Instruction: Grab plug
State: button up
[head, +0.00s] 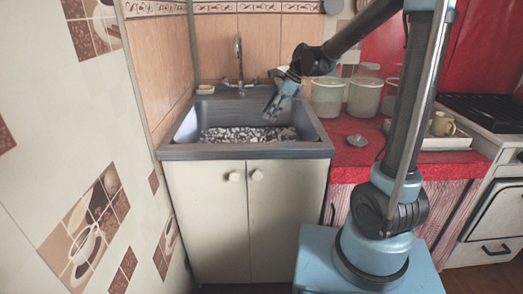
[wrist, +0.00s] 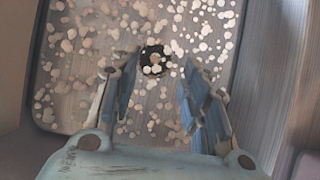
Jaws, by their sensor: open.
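My gripper (head: 275,105) is open and points down into the grey sink (head: 178,152). In the wrist view, its two fingers stand apart, with the space between their tips (wrist: 158,63) empty. A small dark round piece with a brownish centre (wrist: 153,57) lies on the sink floor just beyond the tips. It looks like the plug or the drain opening; I cannot tell which. White spots partly cover it. The fingers do not appear to hold it. In the head view it cannot be made out.
The sink floor is strewn with pale spots (head: 248,134). A tap (head: 239,62) stands behind the sink. A small grey round object (head: 357,140) lies on the red counter (head: 345,172) at right, in front of several clear-walled containers (head: 328,96). A tray with a mug (head: 441,123) is farther right.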

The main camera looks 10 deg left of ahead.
notch_tip(320, 180, down, 7)
jog(key=shift+s+a+f, duration=0.1)
jog(key=shift+a+f, duration=0.05)
jog(key=shift+f, duration=0.05)
jog(key=shift+x, duration=3.45)
jog(key=c, duration=0.6)
